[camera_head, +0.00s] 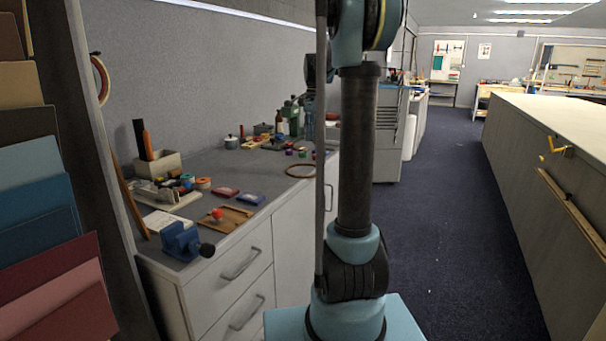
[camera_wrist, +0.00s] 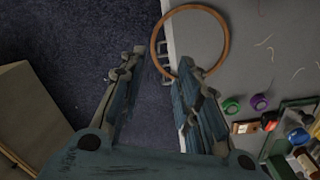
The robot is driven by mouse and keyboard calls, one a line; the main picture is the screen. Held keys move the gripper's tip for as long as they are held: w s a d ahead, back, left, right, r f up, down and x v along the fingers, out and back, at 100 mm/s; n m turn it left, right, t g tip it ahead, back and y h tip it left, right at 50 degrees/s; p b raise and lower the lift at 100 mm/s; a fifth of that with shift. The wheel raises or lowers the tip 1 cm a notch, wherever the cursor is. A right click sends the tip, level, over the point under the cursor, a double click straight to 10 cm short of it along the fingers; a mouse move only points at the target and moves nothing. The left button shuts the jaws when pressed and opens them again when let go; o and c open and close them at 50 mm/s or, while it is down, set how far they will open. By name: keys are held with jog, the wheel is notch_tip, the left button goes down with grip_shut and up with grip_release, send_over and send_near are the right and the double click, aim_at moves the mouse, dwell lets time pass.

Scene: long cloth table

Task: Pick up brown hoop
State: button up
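The brown hoop (camera_wrist: 228,42) is a thin ring lying flat on the grey worktop, with its left part reaching out past the worktop edge in the wrist view. It also shows in the head view (camera_head: 300,177), near the front edge of the cabinet top, partly behind my arm. My gripper (camera_wrist: 163,66) is open and empty in the wrist view. Its right fingertip overlaps the hoop's lower rim in the picture; the left fingertip is over the floor. I cannot tell the height gap. In the head view the gripper is not clearly visible.
The worktop (camera_head: 270,164) holds several small coloured lids, a green bottle (camera_head: 291,116), a blue vise (camera_head: 181,242) and a wooden tray (camera_head: 226,219). In the wrist view, a green lid (camera_wrist: 231,105) and purple lid (camera_wrist: 260,102) lie below right of the hoop. The aisle floor (camera_head: 440,230) is clear.

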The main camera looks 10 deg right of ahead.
jog(key=shift+s+d+f, duration=0.1)
jog(key=shift+d+f, duration=0.05)
jog(key=shift+f, duration=3.4)
jog(key=shift+s+d+f, duration=0.1)
jog(key=shift+f, duration=3.45)
grip_shut()
